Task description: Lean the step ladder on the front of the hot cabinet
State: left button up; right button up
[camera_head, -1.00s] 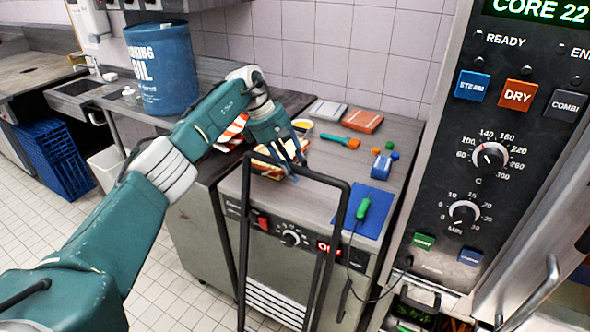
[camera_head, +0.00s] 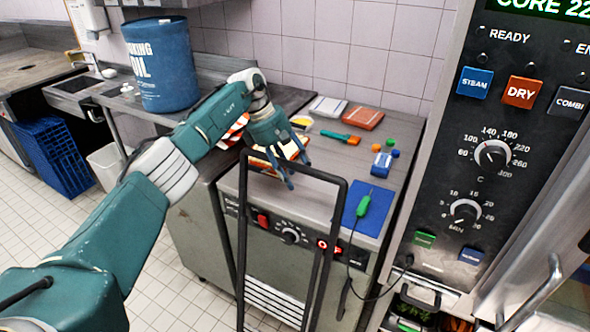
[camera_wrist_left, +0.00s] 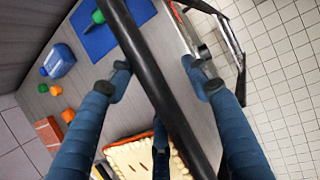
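The step ladder (camera_head: 243,215), a black tubular frame, stands in front of the hot cabinet (camera_head: 273,262), its top bar near the countertop edge. Its feet are out of view. I cannot tell whether the frame touches the cabinet. My left gripper (camera_head: 289,178) is at the top bar, fingers pointing down. In the left wrist view, the gripper (camera_wrist_left: 160,85) has its fingers spread, with the ladder's black bar (camera_wrist_left: 150,75) crossing between them; I see gaps beside the bar and no grip on it. My right gripper is not in view.
On the cabinet top lie a blue mat (camera_head: 376,226) with a green-handled probe (camera_head: 363,206), a blue bottle (camera_head: 381,165) and an orange-handled tool (camera_head: 340,137). A pastry (camera_wrist_left: 140,158) lies beneath the gripper. An oven panel (camera_head: 500,130) stands at right.

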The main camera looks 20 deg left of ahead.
pick_arm(q)
jog(key=w+d+r+p+v, duration=0.1)
jog(key=d+p+v, duration=0.2)
jog(key=p+v, duration=0.7)
jog(key=v, duration=0.9)
jog(key=shift+r, duration=0.35)
dwell(0.8)
jog(key=shift+a, duration=0.1)
dwell(0.4)
